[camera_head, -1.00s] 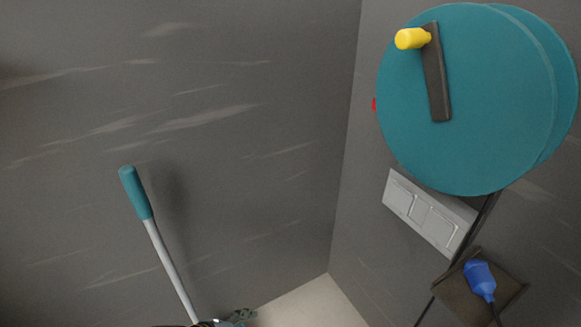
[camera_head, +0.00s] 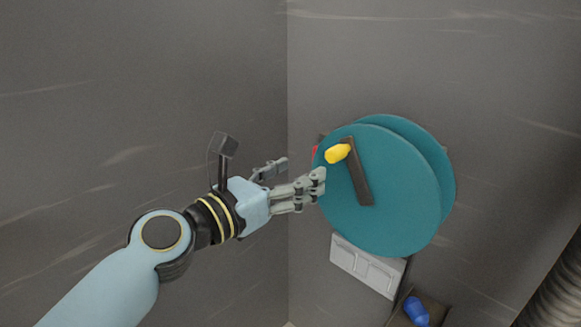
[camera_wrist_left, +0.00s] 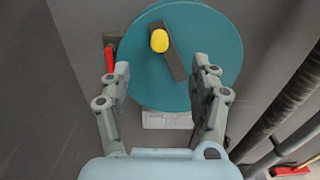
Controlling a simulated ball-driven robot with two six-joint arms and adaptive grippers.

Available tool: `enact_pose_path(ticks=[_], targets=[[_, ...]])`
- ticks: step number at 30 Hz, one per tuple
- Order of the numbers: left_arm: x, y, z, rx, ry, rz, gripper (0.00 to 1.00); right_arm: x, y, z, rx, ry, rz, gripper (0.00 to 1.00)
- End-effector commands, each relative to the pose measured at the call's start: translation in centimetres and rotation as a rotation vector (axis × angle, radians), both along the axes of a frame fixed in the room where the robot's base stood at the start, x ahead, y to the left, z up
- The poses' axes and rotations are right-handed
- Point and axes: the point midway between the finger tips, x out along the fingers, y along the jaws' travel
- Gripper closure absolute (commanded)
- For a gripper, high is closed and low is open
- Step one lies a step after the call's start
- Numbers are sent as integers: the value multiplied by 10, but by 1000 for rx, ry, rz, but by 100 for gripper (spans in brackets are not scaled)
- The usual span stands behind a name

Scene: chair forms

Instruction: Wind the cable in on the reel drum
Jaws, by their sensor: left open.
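The teal reel drum (camera_head: 400,215) is mounted on the wall right of the corner. Its dark crank arm (camera_head: 358,175) carries a yellow knob (camera_head: 338,153) at its upper left end. My left gripper (camera_head: 302,172) is open and empty, just left of the drum and the knob. In the left wrist view the drum (camera_wrist_left: 140,80) lies ahead, and the yellow knob (camera_wrist_left: 159,41) shows beyond and between the open fingertips (camera_wrist_left: 160,70), not touched. The cable on the drum is hard to make out. My right gripper is not in view.
A grey double wall plate (camera_head: 366,265) sits below the drum. A blue plug (camera_head: 416,311) rests on a dark bracket (camera_head: 437,308) under it. A red part (camera_wrist_left: 109,60) shows at the drum's left side. A ribbed dark hose (camera_head: 560,275) runs at the right.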

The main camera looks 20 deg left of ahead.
Motion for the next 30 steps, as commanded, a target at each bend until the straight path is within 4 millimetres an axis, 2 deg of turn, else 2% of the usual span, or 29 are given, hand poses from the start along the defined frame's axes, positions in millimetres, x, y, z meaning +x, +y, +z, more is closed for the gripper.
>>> enact_pose_path(ticks=[10,15,21,30], targets=[[62,-23,-2,-2,-2,-1,38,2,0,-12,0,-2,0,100],[88,-32,-1,-1,0,0,38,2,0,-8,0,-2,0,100],[103,-38,-2,1,2,0,38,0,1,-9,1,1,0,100],[105,-38,-2,1,1,0,38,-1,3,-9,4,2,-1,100]])
